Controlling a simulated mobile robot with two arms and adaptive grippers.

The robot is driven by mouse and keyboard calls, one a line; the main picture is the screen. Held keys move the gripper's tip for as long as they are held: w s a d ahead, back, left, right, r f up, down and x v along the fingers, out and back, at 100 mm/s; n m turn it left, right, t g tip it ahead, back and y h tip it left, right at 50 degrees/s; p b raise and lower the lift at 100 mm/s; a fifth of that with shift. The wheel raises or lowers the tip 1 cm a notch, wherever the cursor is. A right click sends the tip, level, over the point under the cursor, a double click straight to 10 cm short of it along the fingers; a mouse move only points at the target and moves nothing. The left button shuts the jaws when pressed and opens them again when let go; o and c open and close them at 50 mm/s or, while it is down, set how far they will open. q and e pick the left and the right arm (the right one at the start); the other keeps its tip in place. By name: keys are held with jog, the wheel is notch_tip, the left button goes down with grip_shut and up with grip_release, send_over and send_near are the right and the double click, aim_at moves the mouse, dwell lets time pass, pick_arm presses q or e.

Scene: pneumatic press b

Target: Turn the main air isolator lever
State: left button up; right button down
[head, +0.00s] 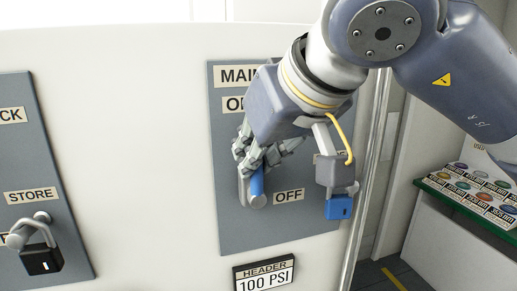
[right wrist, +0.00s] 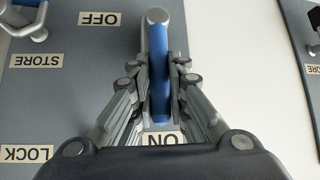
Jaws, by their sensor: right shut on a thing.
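The main air isolator lever (head: 257,187) has a blue handle with a grey rounded end, on a grey panel (head: 228,225) labelled "MAIN". Its lower end sits beside the "OFF" label (head: 289,196). In the right wrist view, the blue handle (right wrist: 160,85) runs between the "OFF" label (right wrist: 98,18) and the "ON" label (right wrist: 162,139). My right gripper (head: 255,155) is shut on the lever, with its fingers (right wrist: 159,80) on both sides of the handle. The gripper and wrist hide part of the lever and labels. My left gripper is out of view.
Another grey panel (head: 25,120) at the left carries a "STORE" label and a black padlock (head: 42,258). A "HEADER 100 PSI" display (head: 265,273) is below the main panel. A sloped console with coloured buttons (head: 480,190) stands at the right.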

jog(key=shift+f, duration=0.15)
jog(key=c, duration=1.5)
grip_release()
jog(key=shift+a, duration=0.1)
jog(key=shift+c, duration=0.2)
jog(key=v, duration=1.2)
